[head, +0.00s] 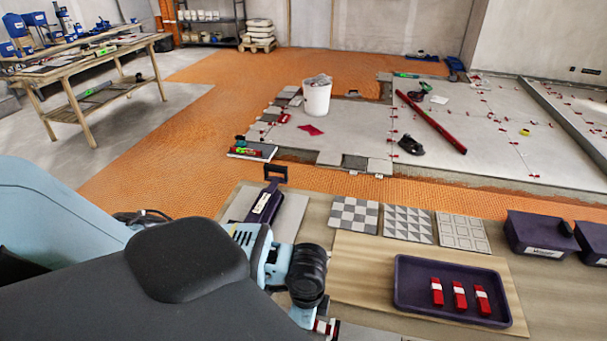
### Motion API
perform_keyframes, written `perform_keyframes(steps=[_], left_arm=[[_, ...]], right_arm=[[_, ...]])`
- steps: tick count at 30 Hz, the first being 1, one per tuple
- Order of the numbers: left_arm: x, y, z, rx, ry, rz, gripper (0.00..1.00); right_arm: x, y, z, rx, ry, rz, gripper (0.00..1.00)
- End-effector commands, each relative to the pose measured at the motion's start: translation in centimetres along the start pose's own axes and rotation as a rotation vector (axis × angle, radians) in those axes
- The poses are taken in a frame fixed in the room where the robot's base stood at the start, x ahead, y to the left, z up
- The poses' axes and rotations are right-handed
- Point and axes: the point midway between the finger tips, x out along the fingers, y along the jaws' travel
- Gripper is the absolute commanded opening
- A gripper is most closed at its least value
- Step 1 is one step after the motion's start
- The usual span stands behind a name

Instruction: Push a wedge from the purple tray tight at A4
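The purple tray (400,300) lies on a wooden board at the lower right. Three red wedges with pale labels stand in a row in it: a left one (437,292), a middle one (459,296) and a right one (482,301). My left arm comes in from the left and its wrist (306,275) ends at the bottom edge, left of the tray. A small red and white piece (323,327) shows beside the wrist, partly hidden. A grey tile edge (370,333) shows at the bottom. No A4 marking is visible. My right gripper is out of view.
Three patterned tile samples (407,225) lie behind the tray. Dark purple bins (541,235) stand at the right. A purple-handled tool (265,206) lies on a grey sheet behind my wrist. The board left of the tray is clear. A white bucket (317,98) stands on the tiled floor beyond.

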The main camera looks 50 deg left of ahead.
Motion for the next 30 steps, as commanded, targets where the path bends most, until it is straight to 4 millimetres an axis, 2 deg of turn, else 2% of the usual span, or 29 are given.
perform_keyframes(steps=[30], left_arm=[[0.01,-0.04,-0.87,0.0,-0.001,-0.001,0.0]], right_arm=[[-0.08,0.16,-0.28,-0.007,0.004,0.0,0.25]])
